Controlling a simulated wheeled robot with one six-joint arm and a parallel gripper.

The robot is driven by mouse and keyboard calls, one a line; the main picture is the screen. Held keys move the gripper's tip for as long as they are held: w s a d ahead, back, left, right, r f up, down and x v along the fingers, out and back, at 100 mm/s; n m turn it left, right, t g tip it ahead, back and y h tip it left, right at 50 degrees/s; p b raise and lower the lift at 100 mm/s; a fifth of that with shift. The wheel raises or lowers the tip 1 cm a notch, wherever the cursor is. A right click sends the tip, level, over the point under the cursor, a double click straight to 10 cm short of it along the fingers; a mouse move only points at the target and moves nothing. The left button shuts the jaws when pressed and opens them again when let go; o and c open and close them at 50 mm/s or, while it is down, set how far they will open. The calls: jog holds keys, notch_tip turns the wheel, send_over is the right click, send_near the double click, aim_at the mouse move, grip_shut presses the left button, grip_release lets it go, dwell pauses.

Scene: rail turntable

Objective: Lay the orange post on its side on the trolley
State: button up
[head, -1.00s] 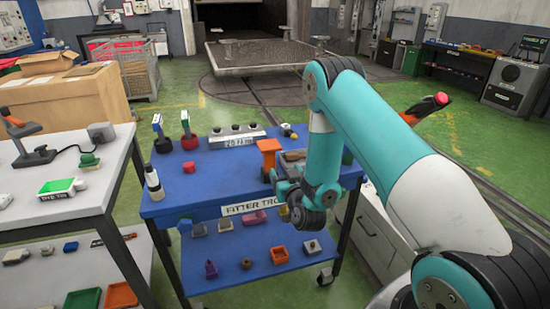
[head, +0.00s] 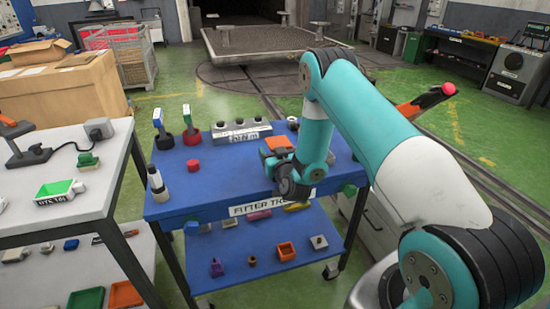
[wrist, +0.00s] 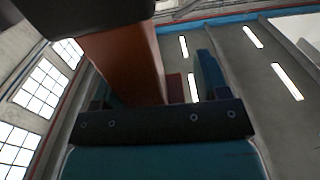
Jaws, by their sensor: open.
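The orange post (head: 276,143) shows in the head view at the right part of the blue trolley (head: 225,192) top, just behind my wrist. Only its orange upper part is clear, with a dark patch below it; its lower part is hidden. In the wrist view a brownish-orange shaft (wrist: 128,62), which looks like the post, rises close in front of my gripper (wrist: 160,100). My gripper is open beside or around it; I cannot tell whether it touches. In the head view my arm hides most of the gripper.
A red cylinder (head: 193,166), a black-and-white bottle (head: 157,183), and a grey block with several sockets (head: 240,132) stand on the trolley. A white table (head: 70,205) stands at left. An orange bar with a red end (head: 425,100) shows behind my arm.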

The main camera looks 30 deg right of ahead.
jog(key=shift+s+d, duration=0.2)
jog(key=shift+d, duration=0.2)
jog(key=shift+c, duration=0.9)
jog(key=shift+d, duration=0.25)
jog(key=c, duration=0.4)
jog(key=shift+s, duration=0.1)
jog(key=c, duration=0.7)
jog(key=shift+d+r, duration=0.1)
jog(key=shift+r, duration=0.1)
